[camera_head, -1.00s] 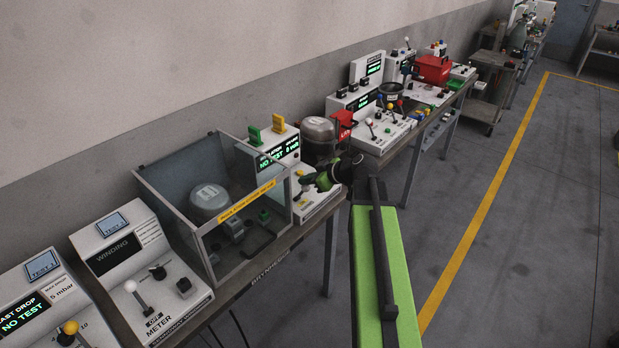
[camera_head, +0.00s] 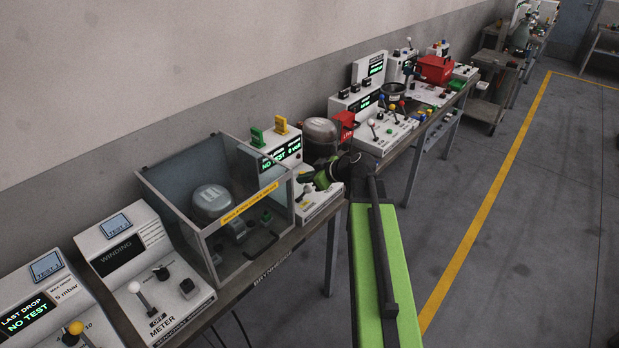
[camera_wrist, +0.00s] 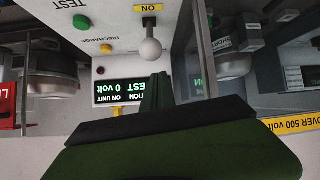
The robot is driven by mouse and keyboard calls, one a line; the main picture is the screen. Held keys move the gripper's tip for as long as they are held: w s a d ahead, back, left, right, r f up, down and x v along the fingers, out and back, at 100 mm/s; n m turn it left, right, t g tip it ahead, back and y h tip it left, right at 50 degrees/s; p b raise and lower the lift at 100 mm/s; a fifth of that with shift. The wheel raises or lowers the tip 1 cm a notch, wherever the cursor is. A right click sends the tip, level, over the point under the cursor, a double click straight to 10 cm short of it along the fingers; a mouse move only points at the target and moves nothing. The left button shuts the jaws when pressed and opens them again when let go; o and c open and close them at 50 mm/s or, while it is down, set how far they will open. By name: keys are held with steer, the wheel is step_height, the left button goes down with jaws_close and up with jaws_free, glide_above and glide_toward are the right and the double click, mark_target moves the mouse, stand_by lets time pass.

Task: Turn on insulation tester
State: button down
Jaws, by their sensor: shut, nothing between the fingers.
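The insulation tester (camera_head: 287,147) is a white unit with a lit green display, standing just right of the glass-walled box. It shows upside down in the wrist view, where the display (camera_wrist: 120,91) reads "TEST 0 volt". Its lever has a white ball knob (camera_wrist: 150,49) beside a yellow label (camera_wrist: 148,8) that reads "ON". A green button (camera_wrist: 81,22) and a yellow button (camera_wrist: 106,48) sit beside it. My gripper (camera_head: 305,178) is at the tester's front panel. In the wrist view my green fingers (camera_wrist: 157,82) are shut and empty, close to the knob; contact cannot be told.
The glass-walled box (camera_head: 215,215) with a compressor (camera_head: 212,199) stands left of the tester. Another compressor (camera_head: 321,131) and a red box (camera_head: 346,125) stand to its right. More test units line the bench. The floor right of the bench is clear.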

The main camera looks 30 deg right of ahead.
steer(key=p+v, duration=0.3)
steer(key=v, duration=0.6)
steer(key=shift+s+p, duration=0.3)
steer(key=shift+p, duration=0.1)
